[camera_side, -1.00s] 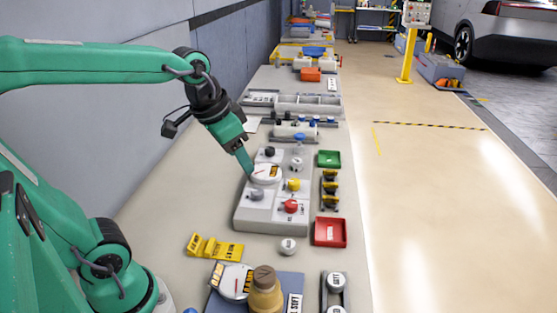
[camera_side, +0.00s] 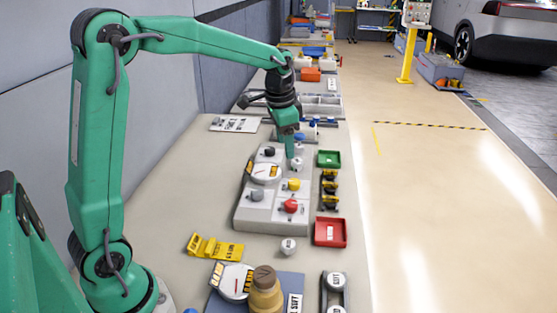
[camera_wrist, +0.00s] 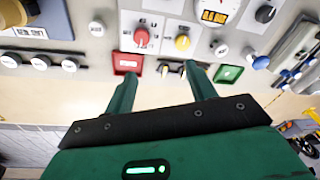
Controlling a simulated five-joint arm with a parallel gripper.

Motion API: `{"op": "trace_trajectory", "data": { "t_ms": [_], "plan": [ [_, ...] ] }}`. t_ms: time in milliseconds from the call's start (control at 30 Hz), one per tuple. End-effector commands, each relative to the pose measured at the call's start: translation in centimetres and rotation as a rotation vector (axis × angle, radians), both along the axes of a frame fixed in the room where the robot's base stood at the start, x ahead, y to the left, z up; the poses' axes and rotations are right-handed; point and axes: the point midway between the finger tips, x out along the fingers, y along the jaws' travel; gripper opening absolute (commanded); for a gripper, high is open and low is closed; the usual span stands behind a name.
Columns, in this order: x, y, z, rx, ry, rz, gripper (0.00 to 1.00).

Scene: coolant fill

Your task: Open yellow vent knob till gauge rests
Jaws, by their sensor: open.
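The yellow vent knob (camera_side: 294,185) sits on the light grey panel (camera_side: 248,217), above the red knob (camera_side: 290,206) in the side view. It also shows in the wrist view (camera_wrist: 183,42), ahead of my fingertips. The round white gauge (camera_side: 265,172) is on the same panel, left of the yellow knob; it is partly cut off in the wrist view (camera_wrist: 217,12), and its needle is too small to read. My gripper (camera_side: 291,157) points down over the panel's far end, near a pale knob (camera_side: 296,163). In the wrist view its two fingers (camera_wrist: 160,75) are apart and empty.
A green tray (camera_side: 329,158) and a red tray (camera_side: 331,231) stand right of the panel, with black-and-yellow clips (camera_side: 330,188) between them. A yellow stand (camera_side: 214,247) and a loose round white piece (camera_side: 288,245) lie in front. Bare bench lies left of the panel.

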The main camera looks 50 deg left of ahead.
Motion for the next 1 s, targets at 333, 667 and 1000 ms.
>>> {"op": "trace_trajectory", "data": {
  "t_ms": [333, 667, 1000],
  "plan": [
    [4.8, 2.5, -5.2, -0.002, 0.090, -0.091, 0.56],
    [7.0, 4.0, -8.5, -0.008, 0.135, -0.146, 0.56],
    [7.1, 4.0, -8.9, -0.010, 0.138, -0.150, 0.56]
  ]
}}
